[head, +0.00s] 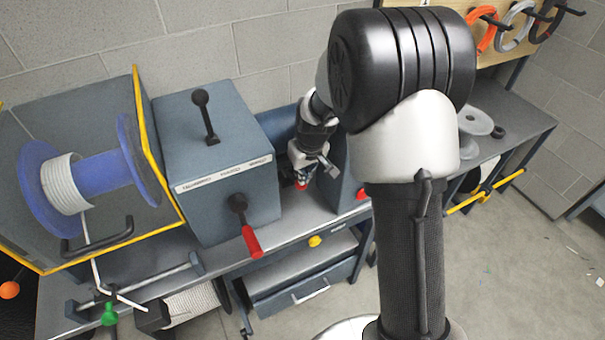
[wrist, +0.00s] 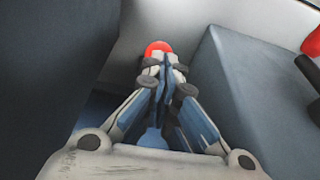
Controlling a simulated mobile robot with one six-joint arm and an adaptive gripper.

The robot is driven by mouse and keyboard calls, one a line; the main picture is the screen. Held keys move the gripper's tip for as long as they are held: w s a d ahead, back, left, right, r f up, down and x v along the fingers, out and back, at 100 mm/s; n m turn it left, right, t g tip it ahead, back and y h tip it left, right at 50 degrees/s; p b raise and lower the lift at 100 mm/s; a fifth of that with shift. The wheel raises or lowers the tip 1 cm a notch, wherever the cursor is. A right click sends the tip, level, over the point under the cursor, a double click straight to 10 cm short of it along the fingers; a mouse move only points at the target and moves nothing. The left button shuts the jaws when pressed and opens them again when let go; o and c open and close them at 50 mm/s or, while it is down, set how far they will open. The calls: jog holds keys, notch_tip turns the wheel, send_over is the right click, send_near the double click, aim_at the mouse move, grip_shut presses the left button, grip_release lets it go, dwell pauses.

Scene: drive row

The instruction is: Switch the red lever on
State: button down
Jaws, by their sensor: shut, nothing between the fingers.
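The red lever (head: 250,238) sits on the front of a blue-grey box, its red grip angled down and outward from a black pivot. Its red and black end shows at the right edge of the wrist view (wrist: 313,42). My gripper (head: 302,180) is to the right of that box, apart from the lever. In the wrist view my gripper (wrist: 162,62) has its fingertips together with nothing held. A round red thing (wrist: 157,48) shows just beyond the fingertips; I cannot tell if they touch it.
The blue-grey box (head: 190,150) carries a black lever (head: 206,115) on top. A second blue box stands close to my gripper, partly hidden by my arm. A blue cable spool (head: 95,175) in a yellow-edged frame is at left. Free floor lies at right.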

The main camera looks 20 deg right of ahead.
notch_tip(320, 180, up, 4)
jog(key=shift+w+f+p, duration=0.1)
jog(key=shift+w+p, duration=0.05)
jog(key=shift+p, duration=0.95)
jog(key=s+d+r+p, duration=0.1)
jog(key=s+r, duration=0.2)
jog(key=s, duration=0.5)
jog(key=shift+s+d+r, duration=0.25)
jog(key=shift+d, duration=0.05)
jog(key=s+a+r+m, duration=0.1)
jog(key=s+r, duration=0.7)
jog(key=s, duration=0.3)
jog(key=s+a+r+m+t, duration=0.1)
jog(key=s+a+r, duration=0.1)
jog(key=s+r, duration=0.7)
jog(key=s, duration=0.3)
jog(key=shift+h, duration=0.3)
jog(key=shift+w, duration=0.1)
